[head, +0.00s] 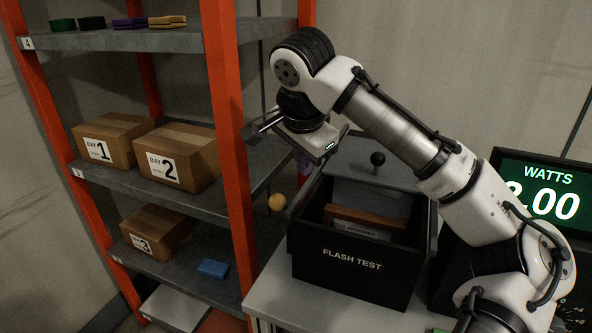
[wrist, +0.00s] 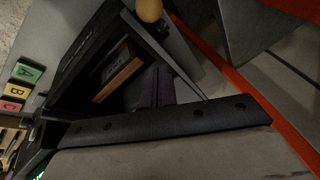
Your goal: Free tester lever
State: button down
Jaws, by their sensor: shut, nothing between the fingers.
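The tester is a black open-topped box lettered FLASH TEST (head: 352,262) on a grey bench, and its dark wall also shows in the wrist view (wrist: 92,48). A yellow ball (head: 277,202) sits at the box's left side; in the wrist view the ball (wrist: 149,10) is at the top, by a box corner. It looks like a lever knob, but its stem is unclear. A grey lid with a black knob (head: 377,159) stands at the back of the box. A wooden-edged piece (head: 368,219) lies inside. My gripper (head: 264,123) is shut and empty, above and left of the box, apart from the ball.
An orange-posted shelf (head: 228,130) stands close left of the box, holding cartons (head: 184,155) and a blue block (head: 213,268). A WATTS display (head: 541,190) stands at right. Coloured A, B, C tiles (wrist: 17,88) show at the wrist view's left.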

jog(key=v, duration=0.7)
jog(key=shift+r, duration=0.25)
jog(key=shift+w, duration=0.1)
